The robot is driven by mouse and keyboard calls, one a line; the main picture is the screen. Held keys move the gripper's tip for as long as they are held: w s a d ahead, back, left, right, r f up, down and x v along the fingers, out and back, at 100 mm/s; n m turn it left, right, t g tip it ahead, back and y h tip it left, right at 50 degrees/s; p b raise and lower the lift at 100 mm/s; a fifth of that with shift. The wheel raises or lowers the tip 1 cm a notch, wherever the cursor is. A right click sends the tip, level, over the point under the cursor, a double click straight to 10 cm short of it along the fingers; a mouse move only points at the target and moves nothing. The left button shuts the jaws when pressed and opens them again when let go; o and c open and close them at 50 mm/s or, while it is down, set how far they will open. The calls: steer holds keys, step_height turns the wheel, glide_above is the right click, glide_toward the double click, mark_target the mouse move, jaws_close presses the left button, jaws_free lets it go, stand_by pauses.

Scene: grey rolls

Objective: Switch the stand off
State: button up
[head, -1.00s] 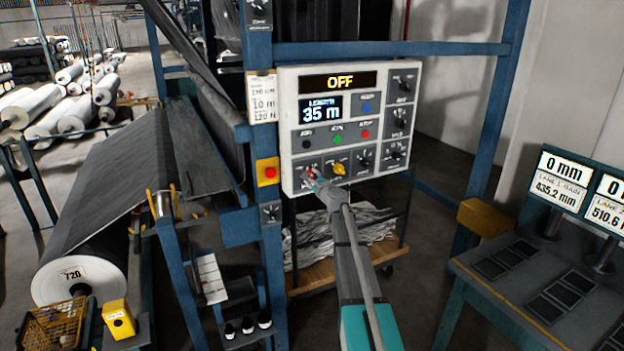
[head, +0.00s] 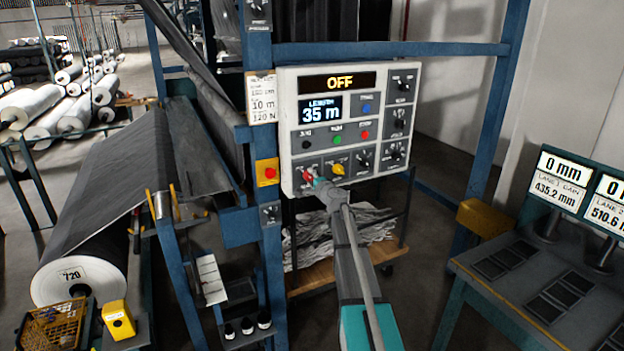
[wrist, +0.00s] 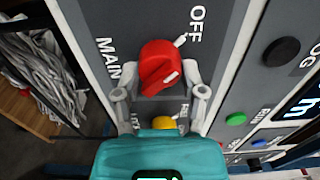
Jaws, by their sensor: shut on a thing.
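The stand's control panel (head: 290,120) is a pale box on a blue frame, and its top display (head: 338,82) reads OFF. The red main knob (wrist: 158,66) sits at the panel's lower left and also shows in the head view (head: 308,176). In the wrist view it lies between the labels MAIN and OFF, with a white tick beside OFF. My gripper (wrist: 162,80) has one finger on each side of the knob and is shut on it. It reaches the panel from below in the head view (head: 313,182). The fingers hide part of the knob's surroundings.
A yellow knob (head: 338,169) is close to the right of my gripper, with black knobs and small buttons around it. A red button on a yellow box (head: 267,172) is left of the panel. A bench with readouts (head: 540,270) stands at the right.

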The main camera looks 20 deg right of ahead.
stand_by(0.4)
steer(key=o, duration=1.2)
steer(key=shift+c, duration=0.2)
steer(key=s, duration=1.2)
steer(key=shift+d, duration=0.2)
